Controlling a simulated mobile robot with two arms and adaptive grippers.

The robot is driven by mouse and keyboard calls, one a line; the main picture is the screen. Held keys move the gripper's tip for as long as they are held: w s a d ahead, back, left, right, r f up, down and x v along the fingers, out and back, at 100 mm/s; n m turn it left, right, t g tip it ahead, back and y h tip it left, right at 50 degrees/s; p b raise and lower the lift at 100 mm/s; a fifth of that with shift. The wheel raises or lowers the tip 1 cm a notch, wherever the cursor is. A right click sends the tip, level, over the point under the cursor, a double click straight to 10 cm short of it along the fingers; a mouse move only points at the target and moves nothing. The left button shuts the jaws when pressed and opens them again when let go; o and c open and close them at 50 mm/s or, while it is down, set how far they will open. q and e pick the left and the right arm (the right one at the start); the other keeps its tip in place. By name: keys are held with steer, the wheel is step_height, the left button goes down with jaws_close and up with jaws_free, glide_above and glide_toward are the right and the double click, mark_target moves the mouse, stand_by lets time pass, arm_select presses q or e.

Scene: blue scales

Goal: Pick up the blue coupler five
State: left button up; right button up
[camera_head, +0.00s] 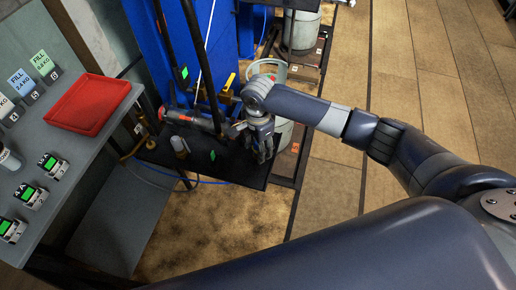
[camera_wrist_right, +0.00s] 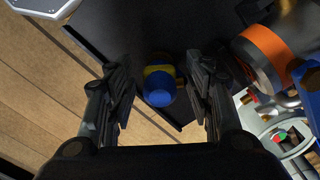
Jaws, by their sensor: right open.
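The blue coupler (camera_wrist_right: 159,91) shows in the right wrist view as a round blue end with a yellow part behind it. It lies between the fingers of my right gripper, near the edge of a black shelf (camera_wrist_right: 110,28); I cannot tell whether the fingers touch it. No number is readable on it. My right gripper (camera_head: 263,153) is open and points down over the black shelf in the head view, where the gripper hides the coupler. My left gripper is not in view.
An orange-ringed cylinder (camera_wrist_right: 264,52) is right of the fingers in the wrist view. In the head view, a pale-topped item (camera_head: 179,145) stands on the shelf. A red tray (camera_head: 90,103) and several small displays occupy the grey bench. Posts rise behind the gripper.

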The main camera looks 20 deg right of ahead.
steer(key=shift+f, duration=0.3)
jaws_close()
steer(key=shift+r, duration=0.2)
steer(key=shift+r, duration=0.25)
steer(key=r, duration=0.1)
steer(key=s+r, duration=0.1)
steer(key=shift+a+r, duration=0.3)
steer(key=s+a+r, duration=0.1)
steer(key=s+a, duration=0.2)
steer(key=s, duration=0.4)
steer(key=s+a+r, duration=0.1)
steer(key=s+a, duration=0.2)
steer(key=s, duration=0.4)
steer(key=w+d+r+n, duration=0.1)
steer(key=d+r+n, duration=0.9)
steer(key=r+n, duration=0.4)
steer(key=shift+d+r+b, duration=0.3)
steer(key=shift+r+b, duration=0.05)
steer(key=shift+r, duration=0.35)
